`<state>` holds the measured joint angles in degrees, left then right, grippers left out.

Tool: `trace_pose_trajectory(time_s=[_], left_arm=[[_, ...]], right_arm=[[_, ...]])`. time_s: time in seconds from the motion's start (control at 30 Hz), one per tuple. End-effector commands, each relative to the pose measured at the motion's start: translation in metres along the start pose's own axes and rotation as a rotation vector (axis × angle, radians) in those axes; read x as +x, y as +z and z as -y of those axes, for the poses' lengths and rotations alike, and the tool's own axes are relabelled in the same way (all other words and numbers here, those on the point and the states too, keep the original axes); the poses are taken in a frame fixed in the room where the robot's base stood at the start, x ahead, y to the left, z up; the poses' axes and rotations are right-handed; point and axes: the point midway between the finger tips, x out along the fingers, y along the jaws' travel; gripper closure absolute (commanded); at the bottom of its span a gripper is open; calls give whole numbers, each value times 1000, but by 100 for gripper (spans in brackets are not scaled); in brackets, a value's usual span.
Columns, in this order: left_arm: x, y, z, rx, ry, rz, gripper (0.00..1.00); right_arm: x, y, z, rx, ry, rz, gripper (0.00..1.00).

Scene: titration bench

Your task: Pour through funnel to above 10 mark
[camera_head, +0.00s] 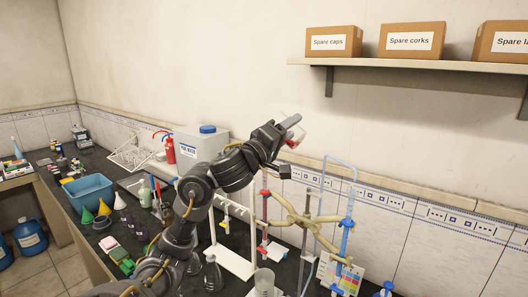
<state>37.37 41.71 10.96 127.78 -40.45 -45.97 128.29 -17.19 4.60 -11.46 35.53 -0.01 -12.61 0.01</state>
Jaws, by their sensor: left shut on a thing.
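My left gripper (282,131) is raised above the bench against the back wall, shut on a clear vessel with some red in it (293,142). The vessel looks tilted and is partly hidden by the fingers. Below it stands a burette with red liquid (264,215), clamped upright; its top is near my wrist, and I cannot make out a funnel in it. Its scale is too small to read. A blue burette (346,232) stands to the right on the same tan clamp (305,220). My right gripper is not in view.
A green funnel (87,216) and a yellow funnel (104,208) stand mouth down by a blue basin (88,190). A glass beaker (264,283) and a flask (213,273) stand at the front. A shelf (420,66) with boxes hangs above right.

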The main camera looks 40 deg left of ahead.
Motion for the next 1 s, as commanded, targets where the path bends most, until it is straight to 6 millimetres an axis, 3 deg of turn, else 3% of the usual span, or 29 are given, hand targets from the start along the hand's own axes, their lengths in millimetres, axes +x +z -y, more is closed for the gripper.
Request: trace_pose_trajectory(time_s=[0.33, 0.6, 1.0], left_arm=[[3, -9, -6, 275, -1, 86, 74], [-2, 30, 10, 686, 1, 224, 74], [-18, 64, 57, 785, -1, 259, 74]], right_arm=[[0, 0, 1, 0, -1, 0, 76], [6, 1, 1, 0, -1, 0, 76], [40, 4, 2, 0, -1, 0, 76]])
